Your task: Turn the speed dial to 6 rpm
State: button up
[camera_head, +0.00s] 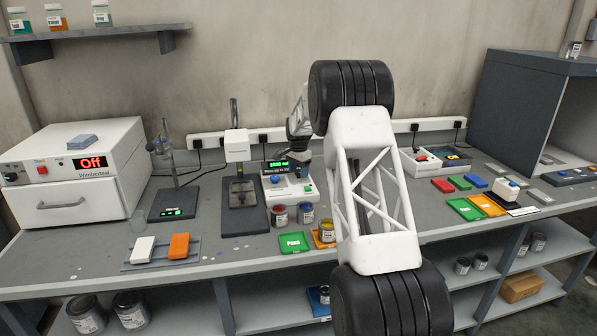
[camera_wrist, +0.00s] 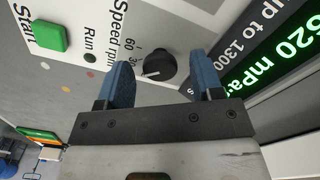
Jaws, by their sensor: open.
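The speed dial (camera_wrist: 160,66) is a round black knob with a pale pointer line, on a white panel marked "Speed rpm". The figures 60 and 30 are legible beside it; the other marks are hidden or too small to read. My gripper (camera_wrist: 161,60) is open, its two blue fingers on either side of the dial; I cannot tell whether they touch it. In the head view, my gripper (camera_head: 301,162) reaches down to the white instrument (camera_head: 291,190), and the dial is hidden there. The instrument's green display (camera_wrist: 258,66) reads "…620 mPa", with the first part cut off.
A green Start button (camera_wrist: 50,37) and a small dark Run lamp (camera_wrist: 90,57) share the panel.

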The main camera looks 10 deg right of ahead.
jog(key=c, duration=0.9)
jog(key=shift+n, duration=0.4)
jog(key=n, duration=0.3)
jog(key=shift+n, duration=0.4)
jog(key=n, duration=0.3)
jog(key=shift+n, duration=0.3)
jog(key=n, duration=0.7)
jog(key=shift+n, duration=0.3)
